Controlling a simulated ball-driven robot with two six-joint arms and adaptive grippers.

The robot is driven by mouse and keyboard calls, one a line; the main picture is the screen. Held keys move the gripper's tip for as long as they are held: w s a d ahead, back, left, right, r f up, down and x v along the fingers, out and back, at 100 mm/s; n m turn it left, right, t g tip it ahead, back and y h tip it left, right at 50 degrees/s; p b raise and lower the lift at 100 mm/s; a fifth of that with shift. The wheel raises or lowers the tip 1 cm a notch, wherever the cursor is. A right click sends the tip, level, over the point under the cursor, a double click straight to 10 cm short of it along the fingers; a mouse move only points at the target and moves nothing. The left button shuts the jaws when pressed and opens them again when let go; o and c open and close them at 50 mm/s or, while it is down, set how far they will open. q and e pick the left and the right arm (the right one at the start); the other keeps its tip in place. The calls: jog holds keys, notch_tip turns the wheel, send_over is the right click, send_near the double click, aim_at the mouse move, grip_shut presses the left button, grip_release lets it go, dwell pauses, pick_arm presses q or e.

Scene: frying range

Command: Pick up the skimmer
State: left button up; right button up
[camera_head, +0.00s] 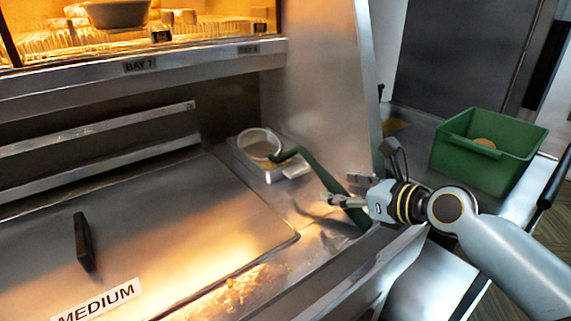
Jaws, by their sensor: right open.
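The skimmer has a dark green handle (318,170) that slopes down to the right from a hooked end near a pale round bowl (259,146). The bowl sits at a small metal holder on the steel counter; I cannot tell whether the bowl belongs to the skimmer. My right gripper (344,192) is open at the lower part of the handle, its fingers pointing left. The handle passes at the fingertips; I cannot tell whether they touch it. The lower handle is partly hidden by the gripper. My left gripper is out of view.
A green bin (488,150) with a round tan item inside stands at right. A lidded steel surface with a black handle (83,242) and a MEDIUM label (96,303) fills the lower left. Crumbs (240,290) lie along the front. A steel panel (322,85) rises behind the handle.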

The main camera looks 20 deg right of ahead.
jog(key=x, duration=0.2)
jog(key=shift+w+a+f, duration=0.1)
jog(key=shift+w+f, duration=0.05)
jog(key=shift+w, duration=0.15)
jog(key=shift+s, duration=0.1)
grip_shut()
